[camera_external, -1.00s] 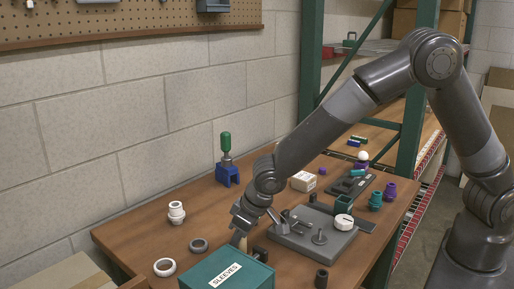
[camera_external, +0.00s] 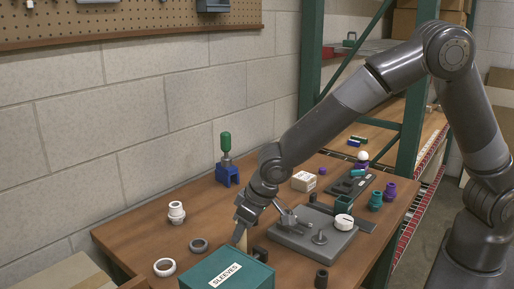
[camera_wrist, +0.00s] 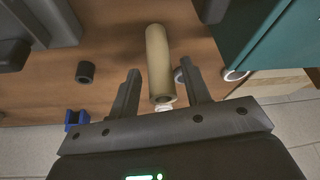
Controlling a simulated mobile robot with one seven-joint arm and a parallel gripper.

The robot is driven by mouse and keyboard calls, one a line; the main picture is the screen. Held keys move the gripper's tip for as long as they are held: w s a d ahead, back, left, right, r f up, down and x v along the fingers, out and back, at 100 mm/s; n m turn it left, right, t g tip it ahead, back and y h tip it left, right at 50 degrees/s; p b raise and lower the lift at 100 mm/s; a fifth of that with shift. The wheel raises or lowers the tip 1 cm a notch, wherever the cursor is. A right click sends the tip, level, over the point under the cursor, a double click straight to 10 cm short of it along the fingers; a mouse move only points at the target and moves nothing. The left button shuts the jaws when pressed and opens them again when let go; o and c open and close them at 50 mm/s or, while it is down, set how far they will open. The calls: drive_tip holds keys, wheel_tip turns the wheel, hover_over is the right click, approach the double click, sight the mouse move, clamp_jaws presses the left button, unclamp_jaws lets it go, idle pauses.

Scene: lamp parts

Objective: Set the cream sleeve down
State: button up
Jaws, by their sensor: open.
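The cream sleeve (camera_wrist: 158,58) is a plain tube standing between my fingers in the wrist view, its open end toward the camera. Its lower part (camera_external: 242,242) shows upright below my gripper in the external view, behind the green box. My gripper (camera_wrist: 160,72) is open, with a finger on each side of the sleeve and a visible gap to both. In the external view my gripper (camera_external: 243,220) is over the table's front part. The sleeve's foot is hidden behind the box there.
A green box labelled SLEEVES (camera_external: 228,272) stands close in front. A grey fixture plate (camera_external: 315,238) lies to the right. A white ring (camera_external: 165,267) and a grey ring (camera_external: 198,245) lie to the left. A dark small cylinder (camera_external: 321,279) stands at the front right.

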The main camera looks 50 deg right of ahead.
drive_tip(key=a+v, duration=0.1)
drive_tip(key=v, duration=0.8)
drive_tip(key=shift+d, duration=0.45)
drive_tip(key=s+d+r+m, duration=0.1)
drive_tip(key=s+d+r, duration=0.25)
drive_tip(key=d, duration=0.45)
drive_tip(key=s+d+r, duration=0.2)
drive_tip(key=d+r, duration=0.3)
drive_tip(key=d, duration=0.2)
drive_tip(key=s+d+r+m, duration=0.15)
drive_tip(key=d+r, duration=0.25)
drive_tip(key=d, duration=0.4)
drive_tip(key=s+d+t+h, duration=0.1)
drive_tip(key=s+d, duration=1.1)
drive_tip(key=s, duration=0.4)
drive_tip(key=shift+s+r, duration=0.35)
